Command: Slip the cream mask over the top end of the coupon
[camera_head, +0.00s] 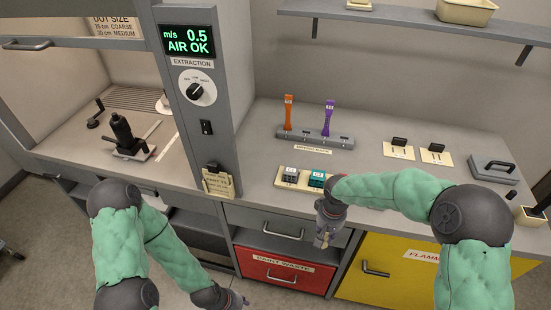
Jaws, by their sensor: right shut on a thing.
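My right gripper (322,238) hangs in front of the bench edge, pointing down. It is shut on a small cream piece, apparently the mask (320,242), mostly hidden by the fingers. Two upright dogbone-shaped coupons stand in a grey slotted rack (316,138) at the back of the bench: an orange coupon (288,112) and a purple coupon (328,118). Their top ends are bare, and the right gripper is well in front of and below them. My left gripper (238,302) is low at the bottom edge, too cut off to tell its jaws.
A cream tray (280,180) with grey and teal blocks lies behind my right wrist. Two cream cards (398,153) with black blocks and a grey lidded box (494,171) are to the right. A grey column (200,120) and a shelf (420,24) bound the space.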

